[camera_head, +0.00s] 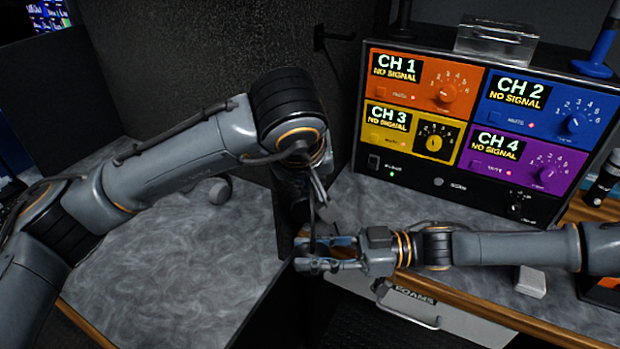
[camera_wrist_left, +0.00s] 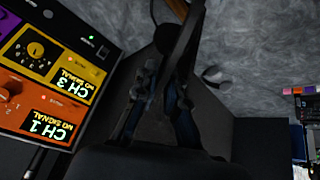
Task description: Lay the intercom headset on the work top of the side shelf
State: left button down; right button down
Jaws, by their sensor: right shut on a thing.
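My right gripper (camera_head: 322,253) reaches in from the right, low in front of the desk, and is shut on a dark, thin thing, which looks like the band of the intercom headset (camera_head: 312,228). Most of the headset is hidden by the grippers or lost against the dark background. My left gripper (camera_head: 318,190) points down just above the right one. In the left wrist view its dark fingers (camera_wrist_left: 158,95) are beside a dark curved band (camera_wrist_left: 187,45); whether they grip it is unclear. The grey work top of the side shelf (camera_head: 190,270) is at the left, beneath my left arm.
A grey round object (camera_head: 220,190) sits at the back of the left work top. A four-colour channel panel (camera_head: 450,130) stands on the right desk, with a clear block (camera_head: 495,40) on top. A dark partition (camera_head: 220,80) rises behind.

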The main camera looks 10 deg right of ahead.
jog(key=c, duration=1)
grip_release()
